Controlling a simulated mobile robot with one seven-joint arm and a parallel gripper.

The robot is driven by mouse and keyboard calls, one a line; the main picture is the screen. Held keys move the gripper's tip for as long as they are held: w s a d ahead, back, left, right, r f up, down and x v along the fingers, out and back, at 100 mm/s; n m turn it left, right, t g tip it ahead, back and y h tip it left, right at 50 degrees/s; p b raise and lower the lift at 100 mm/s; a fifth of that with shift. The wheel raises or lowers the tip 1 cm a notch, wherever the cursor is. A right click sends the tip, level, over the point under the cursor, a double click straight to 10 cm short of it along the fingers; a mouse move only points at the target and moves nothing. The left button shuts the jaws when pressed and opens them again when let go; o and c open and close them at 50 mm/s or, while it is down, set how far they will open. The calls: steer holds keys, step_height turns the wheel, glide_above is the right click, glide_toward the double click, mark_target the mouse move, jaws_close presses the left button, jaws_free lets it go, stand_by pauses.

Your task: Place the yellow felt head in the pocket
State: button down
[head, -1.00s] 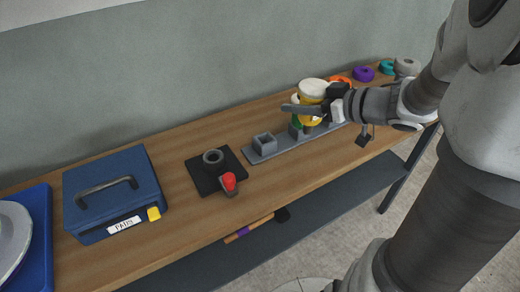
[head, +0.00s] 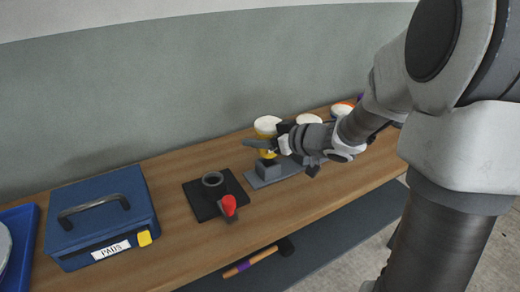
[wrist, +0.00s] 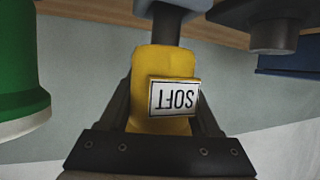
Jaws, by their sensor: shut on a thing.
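My gripper (head: 262,146) is shut on the yellow felt head (wrist: 160,75), which carries a white "SOFT" label. The wrist view is upside down; a grey stem-like part (wrist: 170,22) meets the narrow end of the head. I cannot tell whether the head touches the pocket.
A green head (wrist: 15,75) with a pale end is close beside my gripper. A black plate with a grey ring (head: 213,180) and red knob (head: 229,204) lies left of the rack. A blue PADS box (head: 100,220) stands further left. Bare wood lies along the bench front.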

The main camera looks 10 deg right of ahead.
steer(key=shift+f+b, duration=0.4)
steer(key=shift+f, duration=0.75)
steer(key=shift+f, duration=0.15)
steer(key=shift+c, duration=0.5)
jaws_free()
steer(key=shift+r, duration=0.2)
steer(key=p+v, duration=0.4)
steer(key=v, duration=0.8)
steer(key=shift+f, duration=0.2)
